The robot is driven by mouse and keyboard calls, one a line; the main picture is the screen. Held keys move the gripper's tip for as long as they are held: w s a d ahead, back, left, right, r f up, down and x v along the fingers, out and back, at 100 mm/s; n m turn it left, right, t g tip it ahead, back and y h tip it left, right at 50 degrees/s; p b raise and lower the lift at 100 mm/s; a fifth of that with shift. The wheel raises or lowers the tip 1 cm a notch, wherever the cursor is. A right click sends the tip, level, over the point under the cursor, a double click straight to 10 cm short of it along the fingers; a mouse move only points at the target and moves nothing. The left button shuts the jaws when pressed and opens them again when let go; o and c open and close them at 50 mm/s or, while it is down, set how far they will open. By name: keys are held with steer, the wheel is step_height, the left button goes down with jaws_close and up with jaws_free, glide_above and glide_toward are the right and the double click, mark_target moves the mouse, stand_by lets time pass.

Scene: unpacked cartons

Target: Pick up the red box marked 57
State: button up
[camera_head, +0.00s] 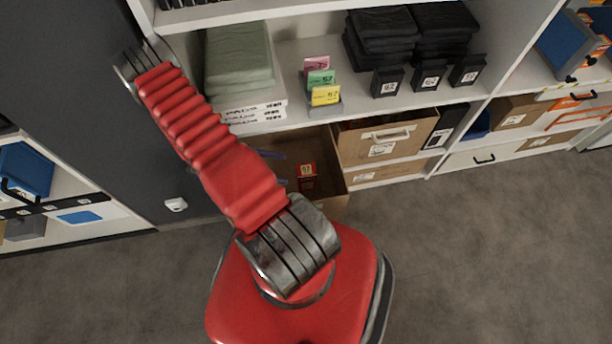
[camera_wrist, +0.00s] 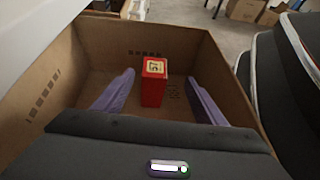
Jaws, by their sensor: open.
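A red box (camera_wrist: 152,90) with a pale marked label on top stands upright inside an open cardboard carton (camera_wrist: 205,62). Its number is too small to read surely. In the head view the red box (camera_head: 307,184) shows in the carton (camera_head: 335,204) on the lowest shelf level. My gripper (camera_wrist: 160,78) is open, its two purple fingers reaching into the carton, one to each side of the red box with gaps between. In the head view my gripper (camera_head: 285,169) shows only partly, left of the box; my arm hides the rest.
A closed carton (camera_head: 385,137) stands right of the open one. The shelf above holds small pink, green and yellow boxes (camera_head: 322,84) and folded cloth (camera_head: 238,58).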

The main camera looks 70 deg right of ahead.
mark_target(303, 170)
steer(key=s+d+f, duration=0.1)
steer(key=f+h, duration=0.1)
steer(key=shift+s+d+f+n, duration=0.3)
steer(key=shift+s+d+n, duration=0.1)
steer(key=x, duration=0.8)
steer(key=shift+s+f, duration=0.1)
steer(key=shift+s, duration=0.2)
steer(key=shift+x, duration=2.6)
steer(key=shift+a+f, duration=0.1)
steer(key=shift+f, duration=0.1)
steer(key=shift+c, duration=0.5)
